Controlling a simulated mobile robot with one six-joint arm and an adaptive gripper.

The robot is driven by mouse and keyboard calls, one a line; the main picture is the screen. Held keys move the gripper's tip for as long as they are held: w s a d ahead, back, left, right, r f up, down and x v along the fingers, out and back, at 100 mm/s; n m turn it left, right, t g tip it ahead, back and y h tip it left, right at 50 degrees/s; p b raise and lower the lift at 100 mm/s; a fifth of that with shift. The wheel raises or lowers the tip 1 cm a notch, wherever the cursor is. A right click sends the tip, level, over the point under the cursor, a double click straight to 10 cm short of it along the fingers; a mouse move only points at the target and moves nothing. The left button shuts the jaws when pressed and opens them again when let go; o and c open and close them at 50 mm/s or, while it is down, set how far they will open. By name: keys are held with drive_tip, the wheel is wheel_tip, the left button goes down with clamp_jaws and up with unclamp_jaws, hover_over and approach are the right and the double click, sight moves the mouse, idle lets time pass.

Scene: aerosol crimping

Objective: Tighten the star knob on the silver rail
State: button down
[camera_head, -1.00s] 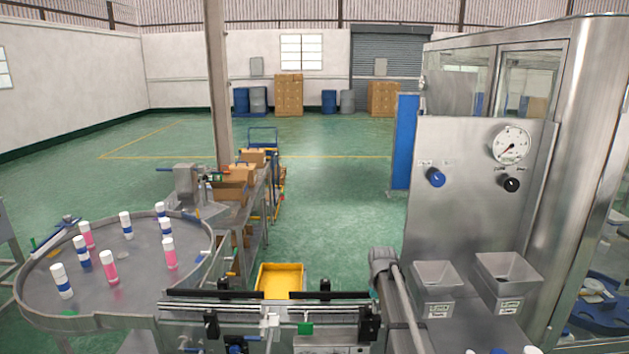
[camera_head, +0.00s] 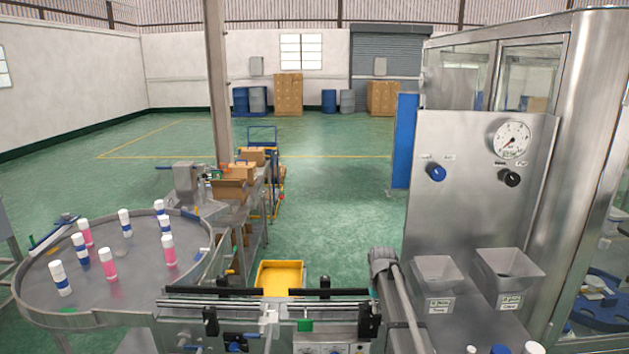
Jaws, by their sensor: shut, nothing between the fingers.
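The silver rail (camera_head: 335,304) runs left to right at the bottom centre of the head view, beside the round steel table. Dark knob-like parts sit below it, one at the left (camera_head: 210,321) and one at the right end (camera_head: 368,322). They are too small to tell which is the star knob, or how tight either is. A white clamp-like part (camera_head: 268,318) and a small green part (camera_head: 304,326) are at the middle of the rail. My gripper is not in view.
A round steel table (camera_head: 110,318) with several pink, blue and white cans is at the left. A yellow bin (camera_head: 280,277) stands behind the rail. At the right is a steel panel with a gauge (camera_head: 511,139) and two grey hoppers (camera_head: 440,276) (camera_head: 508,268).

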drive_tip(key=shift+w+a, duration=0.15)
drive_tip(key=shift+w, duration=0.05)
idle(0.5)
drive_tip(key=shift+s+a, duration=0.15)
drive_tip(key=shift+a, duration=0.5)
drive_tip(key=shift+a, duration=0.6)
idle(0.7)
drive_tip(key=shift+s+a, duration=0.2)
drive_tip(key=shift+s, duration=0.05)
idle(0.5)
wheel_tip(320, 180, up, 6)
drive_tip(key=p, duration=0.6)
hover_over(367, 308)
drive_tip(key=s, duration=0.2)
drive_tip(key=shift+w+a, duration=0.1)
drive_tip(key=shift+a, duration=0.1)
